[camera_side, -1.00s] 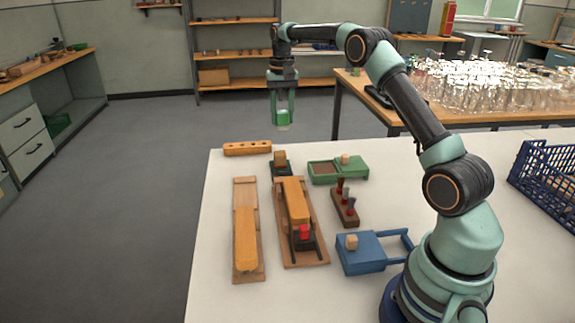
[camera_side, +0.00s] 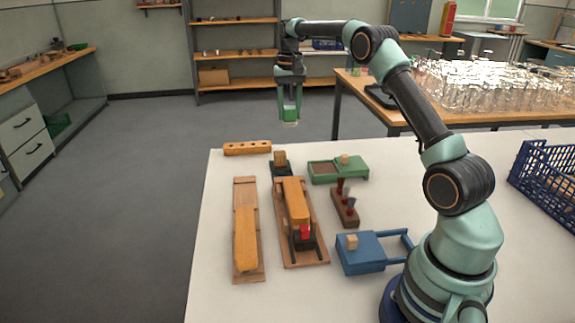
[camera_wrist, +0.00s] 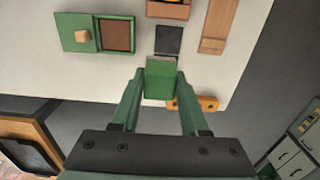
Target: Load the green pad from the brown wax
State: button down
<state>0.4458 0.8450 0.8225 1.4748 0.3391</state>
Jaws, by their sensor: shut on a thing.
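My gripper (camera_side: 289,113) is in the air beyond the far edge of the white table, shut on the green pad (camera_wrist: 159,80). In the wrist view the pad sits between the fingertips of my gripper (camera_wrist: 159,76). In the side view the pad (camera_side: 289,115) has a pale lower end. The brown wax (camera_wrist: 116,36) lies in an open green box (camera_wrist: 72,20) with a slid-aside lid and wooden knob. The wax (camera_side: 323,168) also shows in the side view, well below and right of my gripper. The pad is apart from the wax.
A black block with a wooden knob (camera_side: 280,159) stands left of the green box. An orange holed bar (camera_side: 247,148) lies at the far edge.

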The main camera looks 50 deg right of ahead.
jog(key=shift+s+d+f, duration=1.1)
jog(key=shift+s+f, duration=0.25)
jog(key=shift+f, duration=1.1)
jog(key=shift+s+d+f, duration=1.1)
jog(key=shift+s+f, duration=0.3)
jog(key=shift+f, duration=1.05)
jog(key=shift+s+d+f, duration=1.1)
jog(key=shift+s+f, duration=0.25)
jog(key=shift+f, duration=1.1)
jog(key=shift+f, duration=0.6)
notch_tip(320, 180, up, 7)
jog(key=shift+r, duration=0.1)
